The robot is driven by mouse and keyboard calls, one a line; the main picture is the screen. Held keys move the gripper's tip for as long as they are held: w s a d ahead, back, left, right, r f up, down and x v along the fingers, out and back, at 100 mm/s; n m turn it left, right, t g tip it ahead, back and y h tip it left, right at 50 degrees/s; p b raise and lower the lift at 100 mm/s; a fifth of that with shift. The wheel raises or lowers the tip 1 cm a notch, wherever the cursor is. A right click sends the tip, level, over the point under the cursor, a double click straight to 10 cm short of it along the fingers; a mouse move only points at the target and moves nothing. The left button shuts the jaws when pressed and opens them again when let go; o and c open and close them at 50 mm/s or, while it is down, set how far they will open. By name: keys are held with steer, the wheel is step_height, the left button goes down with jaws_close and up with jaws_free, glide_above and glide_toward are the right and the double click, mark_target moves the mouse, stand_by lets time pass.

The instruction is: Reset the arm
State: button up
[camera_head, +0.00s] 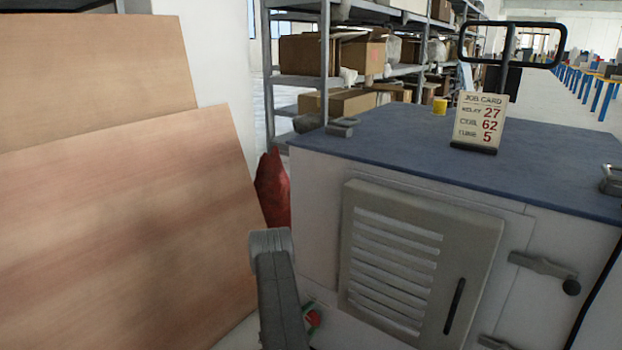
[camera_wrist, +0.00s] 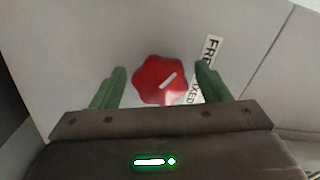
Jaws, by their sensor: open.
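My gripper (camera_wrist: 160,85) shows in the wrist view with its two green fingers spread apart. A red lobed knob (camera_wrist: 160,80) with a pale slanted mark sits on a light panel between and beyond the fingertips. I cannot tell whether either finger touches it. A white label (camera_wrist: 207,68) with partly hidden black letters is beside the knob, behind the right finger. In the head view my grey arm reaches down at the lower middle, and a bit of the red knob (camera_head: 313,318) shows beside it, low on the cabinet's left part.
A white cabinet (camera_head: 315,215) with a blue top (camera_head: 400,150) carries a job card (camera_head: 479,122) and a yellow cup (camera_head: 440,106). Its louvred door (camera_head: 420,260) is shut. Wooden boards (camera_head: 120,220) lean at left. Shelves with boxes (camera_head: 345,102) stand behind.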

steer(key=p+v, duration=0.4)
steer(key=v, duration=1)
steer(key=b+x, duration=0.4)
steer(key=x, duration=1)
steer(key=shift+d+f, duration=0.1)
steer(key=shift+m, duration=0.8)
steer(key=m+b, duration=0.1)
steer(key=m, duration=0.5)
steer(key=shift+r, duration=0.2)
steer(key=m, duration=0.3)
steer(key=shift+m+b, duration=0.4)
steer(key=shift+r+m+b, duration=0.1)
steer(key=shift+m+b, duration=0.2)
steer(key=shift+m, duration=1.7)
steer(key=shift+s, duration=0.1)
